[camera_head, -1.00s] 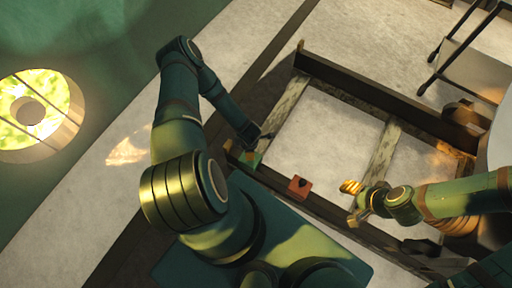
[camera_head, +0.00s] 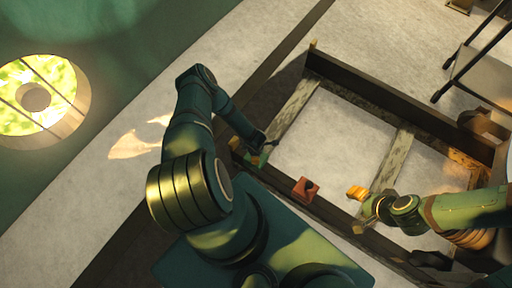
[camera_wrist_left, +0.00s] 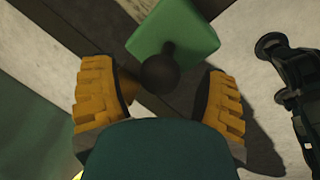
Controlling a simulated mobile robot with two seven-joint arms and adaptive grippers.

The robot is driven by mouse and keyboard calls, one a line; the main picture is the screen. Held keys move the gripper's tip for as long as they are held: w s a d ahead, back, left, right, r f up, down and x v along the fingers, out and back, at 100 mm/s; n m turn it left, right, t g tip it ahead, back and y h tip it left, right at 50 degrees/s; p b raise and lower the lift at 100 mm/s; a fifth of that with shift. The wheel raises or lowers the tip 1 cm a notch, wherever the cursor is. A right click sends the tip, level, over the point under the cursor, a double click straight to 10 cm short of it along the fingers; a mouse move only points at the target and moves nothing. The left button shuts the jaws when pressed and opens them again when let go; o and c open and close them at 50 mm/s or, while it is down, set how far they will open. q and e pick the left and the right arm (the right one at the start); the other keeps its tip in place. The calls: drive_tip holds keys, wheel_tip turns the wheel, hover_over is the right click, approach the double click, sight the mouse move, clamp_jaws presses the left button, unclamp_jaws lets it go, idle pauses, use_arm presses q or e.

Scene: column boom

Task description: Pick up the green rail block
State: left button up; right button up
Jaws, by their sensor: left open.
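The green rail block (camera_head: 256,159) sits on the dark near beam at the frame's left corner. In the left wrist view the green block (camera_wrist_left: 180,28) shows a round dark knob (camera_wrist_left: 160,73) pointing towards the camera. My left gripper (camera_head: 267,147) is at the block. In the wrist view its yellow-padded fingers (camera_wrist_left: 162,98) are spread open, with the knob between and slightly beyond them, apart from both pads. The gripper partly hides the block in the head view. My right gripper (camera_head: 359,210) looks open and empty, right of the red block.
A red block (camera_head: 305,189) with a dark knob sits on the same beam, right of the green one. The dark rectangular frame (camera_head: 385,93) has a worn cross beam (camera_head: 393,160). A cart-like stand (camera_head: 480,75) is at upper right. Pale floor lies open beyond.

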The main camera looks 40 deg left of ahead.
use_arm(q)
drive_tip(key=shift+w+f, duration=0.1)
drive_tip(key=shift+f, duration=0.25)
clamp_jaws()
drive_tip(key=shift+r, duration=0.1)
